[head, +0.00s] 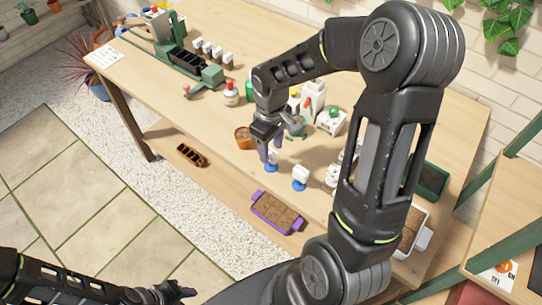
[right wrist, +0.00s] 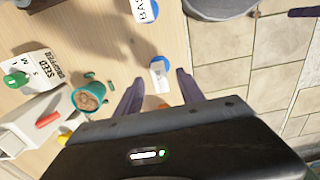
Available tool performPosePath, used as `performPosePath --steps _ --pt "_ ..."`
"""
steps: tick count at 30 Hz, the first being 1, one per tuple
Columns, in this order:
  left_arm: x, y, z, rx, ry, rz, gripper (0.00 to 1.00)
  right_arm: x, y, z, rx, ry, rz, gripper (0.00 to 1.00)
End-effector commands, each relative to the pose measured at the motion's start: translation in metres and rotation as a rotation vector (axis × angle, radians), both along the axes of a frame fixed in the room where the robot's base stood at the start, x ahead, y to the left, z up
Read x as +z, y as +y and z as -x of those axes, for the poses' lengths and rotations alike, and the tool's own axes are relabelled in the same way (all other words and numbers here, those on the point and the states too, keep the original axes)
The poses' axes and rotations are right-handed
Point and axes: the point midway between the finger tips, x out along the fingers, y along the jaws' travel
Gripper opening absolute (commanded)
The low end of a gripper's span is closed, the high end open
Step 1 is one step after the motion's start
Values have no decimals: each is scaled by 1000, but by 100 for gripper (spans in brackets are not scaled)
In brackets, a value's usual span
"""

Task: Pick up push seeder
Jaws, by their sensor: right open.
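My right gripper (head: 268,153) is open and points down over the bench. Its two fingers also show in the right wrist view (right wrist: 158,93), with a small white piece on a blue base (right wrist: 158,74) beyond and between their tips. That piece shows in the head view (head: 273,157), close to the fingers; contact cannot be made out. A similar white-and-blue piece (head: 300,174) stands to its right. I cannot tell for certain which thing is the push seeder. A white box marked seed dropper (right wrist: 32,70) has a green knob. My left gripper (head: 175,290) is low at the bottom, its jaws unclear.
A terracotta pot (head: 243,137) and a teal pot of soil (right wrist: 89,97) stand near the right gripper. A purple-handled tray (head: 277,211) is at the bench's front edge. Bottles and a green tray stand farther back. My right arm hides part of the bench.

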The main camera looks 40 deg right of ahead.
Motion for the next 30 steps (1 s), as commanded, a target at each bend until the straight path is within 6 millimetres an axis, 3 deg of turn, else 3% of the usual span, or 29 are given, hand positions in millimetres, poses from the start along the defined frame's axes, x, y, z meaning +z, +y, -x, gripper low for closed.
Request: performPosePath --steps 7,24,30 --pt "6 0 1 0 3 -2 36 -25 0 0 0 1 -1 45" --pt "5 0 1 1 2 -2 36 -26 0 0 -1 -1 0 45" --pt "5 0 1 1 2 -2 36 -26 0 0 -1 -1 0 30"
